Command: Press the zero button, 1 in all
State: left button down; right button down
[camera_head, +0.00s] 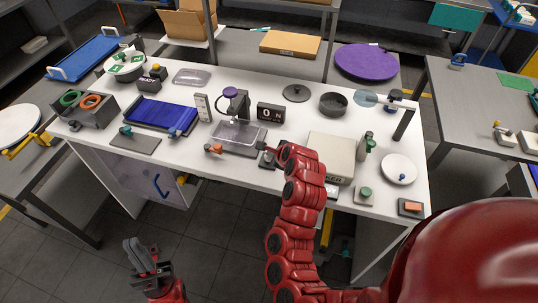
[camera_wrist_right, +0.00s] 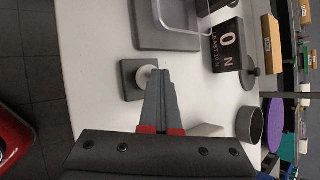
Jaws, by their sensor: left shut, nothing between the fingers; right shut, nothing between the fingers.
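A dark square base (camera_wrist_right: 131,84) with a round white button (camera_wrist_right: 145,75) lies on the white table in the right wrist view. In the head view this dark base (camera_head: 266,161) is partly hidden by my right arm. My right gripper (camera_wrist_right: 161,73) is shut and empty, its tips at the button's edge in the picture; I cannot tell if they touch it. In the head view the right gripper (camera_head: 277,153) is mostly hidden at the end of the red arm. A black display (camera_wrist_right: 226,46) shows 0 N. My left gripper (camera_head: 141,250) is shut and empty, low in front of the table.
A clear container on a dark plate (camera_head: 240,147) stands left of the button base. A beige box (camera_head: 331,150) stands to the right. The display (camera_head: 270,113) stands behind. A blue conveyor (camera_head: 160,114) and a grey holder with rings (camera_head: 75,120) are at the left.

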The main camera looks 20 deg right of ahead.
jog(key=shift+r, duration=0.65)
jog(key=shift+r+p, duration=0.1)
jog(key=shift+p, duration=0.2)
jog(key=shift+r+p, duration=1.5)
jog(key=shift+r, duration=1)
jog(key=shift+f, duration=0.1)
